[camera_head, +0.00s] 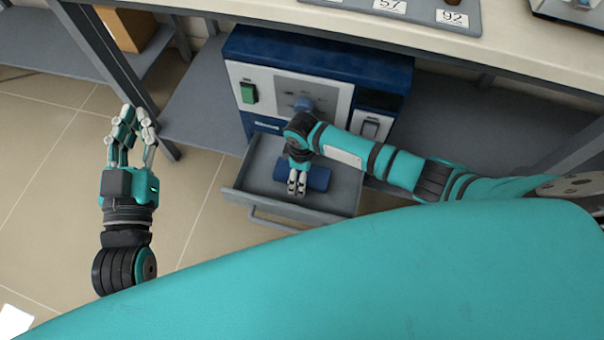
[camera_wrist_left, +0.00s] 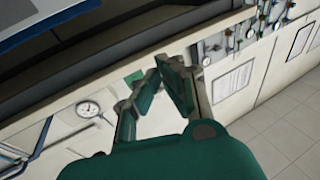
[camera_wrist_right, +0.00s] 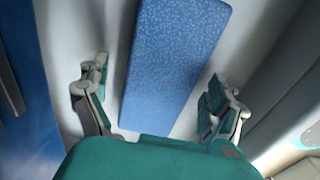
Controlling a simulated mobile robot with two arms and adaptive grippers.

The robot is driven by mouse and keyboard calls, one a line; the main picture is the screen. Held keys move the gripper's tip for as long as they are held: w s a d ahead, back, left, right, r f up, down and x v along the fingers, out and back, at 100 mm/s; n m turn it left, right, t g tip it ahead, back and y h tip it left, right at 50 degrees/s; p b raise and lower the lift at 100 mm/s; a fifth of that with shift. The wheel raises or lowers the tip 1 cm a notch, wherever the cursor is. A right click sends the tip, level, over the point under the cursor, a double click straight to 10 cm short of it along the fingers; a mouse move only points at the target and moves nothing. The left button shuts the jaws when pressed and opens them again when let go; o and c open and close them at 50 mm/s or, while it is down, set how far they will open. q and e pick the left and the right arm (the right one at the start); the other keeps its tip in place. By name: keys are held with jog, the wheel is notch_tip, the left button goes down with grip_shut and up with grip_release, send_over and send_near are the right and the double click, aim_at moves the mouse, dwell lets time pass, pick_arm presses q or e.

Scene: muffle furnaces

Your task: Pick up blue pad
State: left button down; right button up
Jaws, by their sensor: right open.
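The blue pad (camera_head: 318,178) lies in the open grey drawer (camera_head: 247,205) under the blue and white furnace. In the right wrist view the pad (camera_wrist_right: 172,60) is a speckled blue block on the drawer floor. My right gripper (camera_head: 297,184) points down over the drawer at the pad. Its open fingers (camera_wrist_right: 155,105) stand one on each side of the pad's near end, with gaps visible. My left gripper (camera_head: 133,122) is raised over the floor at the left, away from the drawer. Its fingers (camera_wrist_left: 165,85) are a little apart and hold nothing.
The furnace (camera_head: 330,70), with a green switch and a knob, stands on a grey shelf (camera_head: 200,100) under the bench. The bench top (camera_head: 330,18) overhangs it and bears a tray of numbered labels. A metal leg (camera_head: 110,60) stands left. Tiled floor is free at left.

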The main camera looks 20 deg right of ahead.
jog(key=c, duration=1)
jog(key=shift+c, duration=0.2)
